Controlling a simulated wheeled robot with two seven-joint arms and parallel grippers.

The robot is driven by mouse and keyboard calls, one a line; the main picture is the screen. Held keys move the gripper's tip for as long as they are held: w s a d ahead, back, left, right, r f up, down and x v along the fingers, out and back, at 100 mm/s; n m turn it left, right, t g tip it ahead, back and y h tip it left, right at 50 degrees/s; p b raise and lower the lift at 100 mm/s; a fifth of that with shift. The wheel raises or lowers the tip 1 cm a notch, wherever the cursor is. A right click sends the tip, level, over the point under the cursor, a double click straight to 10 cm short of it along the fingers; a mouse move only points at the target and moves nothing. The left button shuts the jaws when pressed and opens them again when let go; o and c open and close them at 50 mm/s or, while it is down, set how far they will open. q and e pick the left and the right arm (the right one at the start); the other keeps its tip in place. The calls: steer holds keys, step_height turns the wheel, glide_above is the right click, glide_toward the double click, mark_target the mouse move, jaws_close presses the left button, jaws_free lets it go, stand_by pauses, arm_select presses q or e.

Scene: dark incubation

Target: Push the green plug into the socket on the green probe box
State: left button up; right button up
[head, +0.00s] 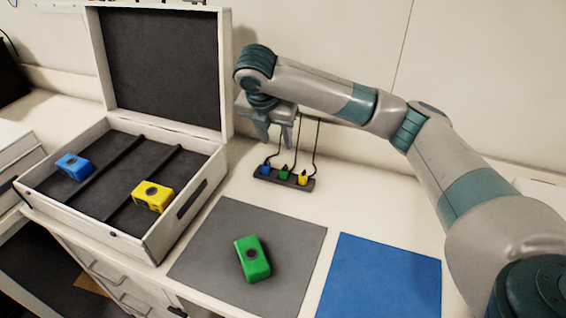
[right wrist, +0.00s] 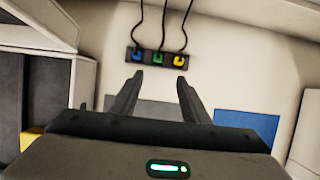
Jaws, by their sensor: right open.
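The green plug (head: 284,174) stands in the middle of a dark rack (head: 262,178), between a blue plug (head: 265,169) and a yellow plug (head: 303,179). Each plug has a black cord going up. The green plug also shows in the right wrist view (right wrist: 158,58), ahead of the fingers. The green probe box (head: 262,268) lies on the grey mat (head: 210,262), with a dark round socket (head: 252,253) on top. My left gripper is not in view.
An open case (head: 165,235) at the left holds a blue box (head: 74,167) and a yellow box (head: 153,196). Its raised lid (head: 228,75) stands close to the right gripper. A blue mat (head: 385,280) lies empty at the right. The white counter beside the rack is clear.

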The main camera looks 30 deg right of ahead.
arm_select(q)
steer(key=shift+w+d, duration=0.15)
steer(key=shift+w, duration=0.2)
arm_select(e)
steer(key=shift+w+d, duration=0.15)
steer(key=shift+w, duration=0.15)
steer(key=shift+s+r, duration=0.1)
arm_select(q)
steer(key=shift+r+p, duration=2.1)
arm_select(e)
glide_above(284, 173)
steer(key=shift+s+a+f, duration=0.1)
steer(key=shift+a+f, duration=0.05)
steer(key=shift+f, duration=1.75)
steer(key=shift+s+a+f, duration=0.1)
steer(key=shift+f, duration=1.8)
steer(key=shift+s+a+f, duration=0.1)
steer(key=shift+a+f, duration=0.05)
steer(key=shift+f, duration=1.75)
